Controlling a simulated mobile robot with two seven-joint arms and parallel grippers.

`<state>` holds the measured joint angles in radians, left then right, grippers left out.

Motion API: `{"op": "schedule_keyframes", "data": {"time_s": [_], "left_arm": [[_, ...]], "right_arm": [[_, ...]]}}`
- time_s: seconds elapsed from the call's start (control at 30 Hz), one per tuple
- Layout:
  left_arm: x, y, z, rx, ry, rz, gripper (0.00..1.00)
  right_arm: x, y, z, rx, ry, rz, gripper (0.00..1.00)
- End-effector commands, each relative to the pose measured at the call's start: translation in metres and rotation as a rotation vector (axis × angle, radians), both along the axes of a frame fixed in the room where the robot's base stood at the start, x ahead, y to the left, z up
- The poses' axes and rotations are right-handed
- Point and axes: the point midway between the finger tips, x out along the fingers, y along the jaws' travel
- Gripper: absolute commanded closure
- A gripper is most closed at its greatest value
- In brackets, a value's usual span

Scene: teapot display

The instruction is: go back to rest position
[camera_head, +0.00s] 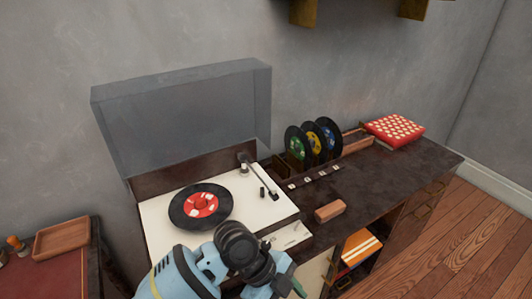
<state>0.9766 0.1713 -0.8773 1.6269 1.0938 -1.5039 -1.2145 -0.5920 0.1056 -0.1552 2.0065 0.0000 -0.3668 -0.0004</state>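One of my arms, blue with dark joints, is folded at the bottom middle of the head view, in front of the record player (160,228). Its lower part runs out of the frame, and I cannot make out gripper fingers on it. My other arm does not show. No gripper is seen touching anything on the furniture.
The record player holds a black record with a red label (201,205) under a raised clear lid (185,115). Several upright records (312,140), a red patterned box (393,130) and a small wooden block (330,210) stand on the dark cabinet (400,168). A wooden tray (62,238) sits left.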

Motion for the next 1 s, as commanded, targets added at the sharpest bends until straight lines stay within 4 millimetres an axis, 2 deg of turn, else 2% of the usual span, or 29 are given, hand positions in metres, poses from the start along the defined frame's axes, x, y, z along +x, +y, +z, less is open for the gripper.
{"op": "schedule_keyframes", "data": {"time_s": [0.23, 0.47, 0.77, 1.0], "left_arm": [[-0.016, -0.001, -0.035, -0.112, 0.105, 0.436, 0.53], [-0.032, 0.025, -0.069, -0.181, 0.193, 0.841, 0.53], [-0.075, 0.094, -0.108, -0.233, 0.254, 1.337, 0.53], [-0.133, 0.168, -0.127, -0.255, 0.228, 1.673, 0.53]], "right_arm": [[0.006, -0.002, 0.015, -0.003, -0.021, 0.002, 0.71], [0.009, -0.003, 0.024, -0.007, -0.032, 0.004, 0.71], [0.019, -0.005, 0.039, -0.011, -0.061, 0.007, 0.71], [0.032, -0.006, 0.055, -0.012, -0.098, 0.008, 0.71]]}}
